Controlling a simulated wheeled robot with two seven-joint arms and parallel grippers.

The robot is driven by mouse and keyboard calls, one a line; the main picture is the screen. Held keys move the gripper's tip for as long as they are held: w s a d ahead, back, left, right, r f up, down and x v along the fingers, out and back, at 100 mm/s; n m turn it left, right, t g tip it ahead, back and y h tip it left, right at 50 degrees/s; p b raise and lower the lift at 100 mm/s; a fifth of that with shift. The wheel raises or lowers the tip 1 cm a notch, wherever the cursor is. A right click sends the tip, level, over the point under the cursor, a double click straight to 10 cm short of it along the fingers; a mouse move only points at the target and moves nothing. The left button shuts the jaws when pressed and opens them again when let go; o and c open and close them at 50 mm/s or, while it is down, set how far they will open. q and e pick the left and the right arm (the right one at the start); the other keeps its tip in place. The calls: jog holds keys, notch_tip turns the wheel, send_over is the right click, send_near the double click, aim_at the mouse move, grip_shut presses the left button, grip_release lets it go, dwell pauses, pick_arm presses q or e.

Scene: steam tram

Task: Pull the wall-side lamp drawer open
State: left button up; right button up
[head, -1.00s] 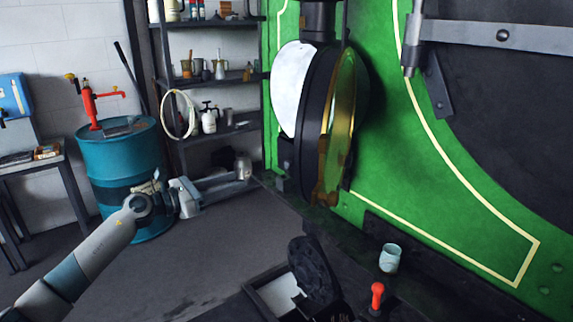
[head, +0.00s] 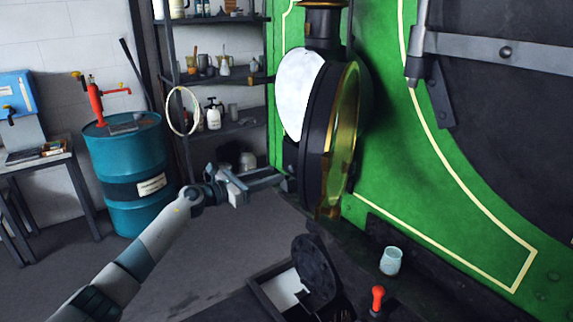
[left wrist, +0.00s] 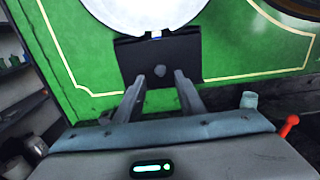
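The lamp (head: 318,130) is a large round black housing with a yellowish glass front and a white disc on its back, standing against the green wall. In the left wrist view a black box-shaped drawer front (left wrist: 130,60) sits below the white disc, with a small grey knob (left wrist: 160,70) in its middle. My left gripper (head: 278,179) reaches in from the left, low beside the lamp. In the wrist view the left gripper (left wrist: 160,82) has its fingers apart and empty, pointing at the drawer front on either side of the knob. Contact cannot be told. My right gripper is not in view.
A blue drum (head: 130,165) and shelves (head: 225,79) stand at the left back. The floor (head: 220,255) between is clear.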

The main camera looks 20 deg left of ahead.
aim_at(290, 168)
pick_arm(q)
jog(key=shift+p+x, duration=0.75)
jog(key=shift+x, duration=2.45)
